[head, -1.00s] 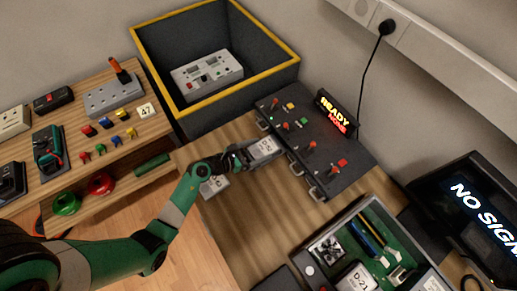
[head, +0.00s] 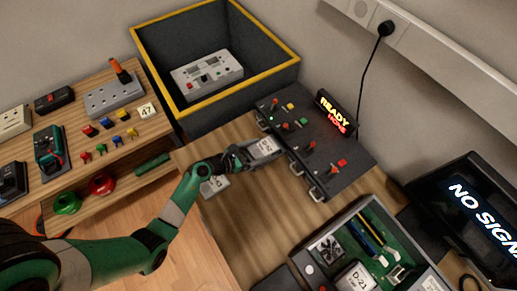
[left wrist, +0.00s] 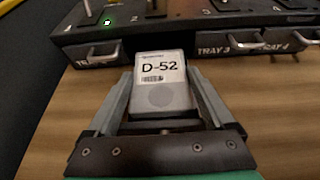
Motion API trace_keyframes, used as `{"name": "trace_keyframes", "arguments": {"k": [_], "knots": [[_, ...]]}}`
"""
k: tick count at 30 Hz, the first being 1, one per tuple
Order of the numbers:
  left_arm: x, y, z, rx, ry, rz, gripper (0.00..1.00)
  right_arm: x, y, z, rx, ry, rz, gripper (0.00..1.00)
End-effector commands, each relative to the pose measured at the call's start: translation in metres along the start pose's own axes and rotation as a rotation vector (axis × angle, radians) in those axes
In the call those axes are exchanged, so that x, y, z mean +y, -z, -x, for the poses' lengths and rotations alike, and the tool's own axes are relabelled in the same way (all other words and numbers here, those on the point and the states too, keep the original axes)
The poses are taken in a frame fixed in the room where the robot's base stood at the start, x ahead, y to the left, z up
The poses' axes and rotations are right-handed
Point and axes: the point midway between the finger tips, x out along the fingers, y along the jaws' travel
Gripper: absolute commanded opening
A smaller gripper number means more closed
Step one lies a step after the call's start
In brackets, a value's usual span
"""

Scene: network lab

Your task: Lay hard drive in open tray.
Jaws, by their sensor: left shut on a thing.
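The hard drive (left wrist: 160,92), a grey block with a white D-52 label, sits between the fingers of my left gripper (left wrist: 163,95). In the head view the drive (head: 264,147) is at the front of the black tray unit (head: 335,165), and my left gripper (head: 243,156) is shut on it. In the left wrist view the unit's front (left wrist: 190,35) lies just beyond the drive, with handles at either side. A grey edge shows beneath the drive in the head view, but I cannot tell whether it is an open tray. My right gripper is out of view.
Another labelled drive (head: 214,185) lies on the table by my left wrist. A yellow-rimmed dark bin (head: 160,70) stands behind, left of the tray unit. An open case with a circuit board (head: 345,250) is at front right. Bare wood (head: 250,215) lies between.

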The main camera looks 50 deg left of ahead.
Motion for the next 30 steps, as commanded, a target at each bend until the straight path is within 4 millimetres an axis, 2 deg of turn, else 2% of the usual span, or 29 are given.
{"name": "trace_keyframes", "arguments": {"k": [14,15,16,17,30], "knots": [[-0.0004,0.0010,0.0002,0.002,0.001,0.000,0.17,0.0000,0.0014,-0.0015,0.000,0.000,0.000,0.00],[-0.0004,0.0010,0.0002,0.002,0.001,0.000,0.92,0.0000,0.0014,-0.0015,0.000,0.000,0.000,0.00],[-0.0004,0.0011,0.0002,0.002,0.001,0.000,0.97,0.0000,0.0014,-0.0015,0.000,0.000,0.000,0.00],[-0.0004,0.0011,0.0002,0.002,0.001,0.000,1.00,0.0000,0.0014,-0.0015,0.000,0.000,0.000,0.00],[-0.0007,-0.0019,0.0017,0.004,0.001,0.000,1.00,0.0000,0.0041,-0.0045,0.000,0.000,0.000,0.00]]}}
